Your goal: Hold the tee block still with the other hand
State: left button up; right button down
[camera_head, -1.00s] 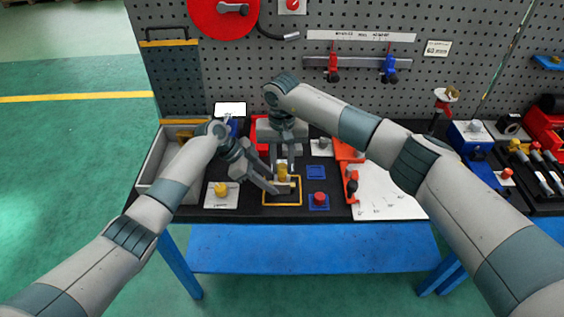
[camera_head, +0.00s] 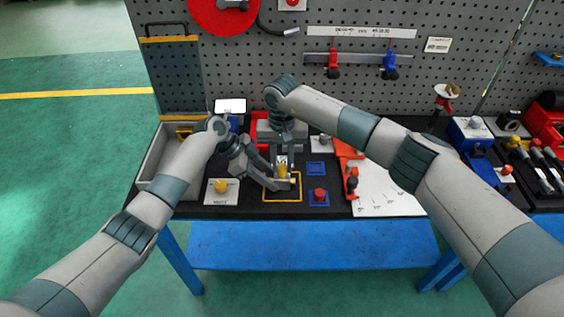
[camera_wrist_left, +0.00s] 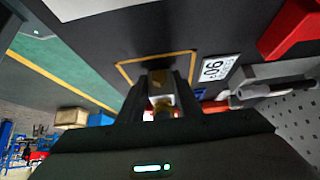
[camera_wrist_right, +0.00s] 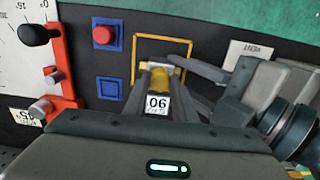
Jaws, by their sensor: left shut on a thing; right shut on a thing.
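The tee block, a yellow brass piece (camera_head: 283,171), stands inside the yellow-outlined square (camera_head: 282,200) on the dark bench top. My left gripper (camera_head: 283,184) comes in low from the left and is shut on the tee block. My right gripper (camera_head: 283,165) comes down from behind and above and is shut on it too. The tee block also shows between the fingers in the left wrist view (camera_wrist_left: 163,105) and in the right wrist view (camera_wrist_right: 152,75). The fingers hide much of it in every view.
A white card with a yellow knob (camera_head: 221,187) lies left of the square. A blue pad with a red knob (camera_head: 319,197) and an empty blue square (camera_head: 316,168) lie to the right. An orange fixture (camera_head: 349,172) and white angle sheet (camera_head: 385,190) are further right. A grey tray (camera_head: 160,160) stands left.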

jog(key=m, duration=0.4)
jog(key=shift+m, duration=0.5)
jog(key=m, duration=0.3)
jog(key=shift+w, duration=0.1)
jog(key=shift+m, duration=1.1)
jog(key=shift+m, duration=0.8)
jog(key=m, duration=0.3)
jog(key=shift+m, duration=0.3)
